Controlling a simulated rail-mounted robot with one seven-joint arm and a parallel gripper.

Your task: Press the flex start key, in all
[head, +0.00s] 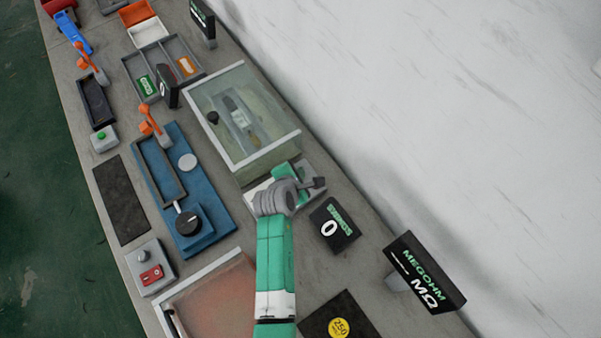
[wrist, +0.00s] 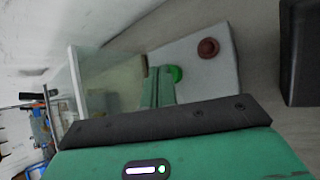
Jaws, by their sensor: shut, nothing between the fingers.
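No label for the flex start key is legible.
The clear-walled box (head: 245,115) stands close behind the panel. A MEGOHM display (head: 425,272) stands at the right. A blue fixture (head: 205,215), a grey box with a red switch (head: 151,268) and a green-button box (head: 104,138) are at the left.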

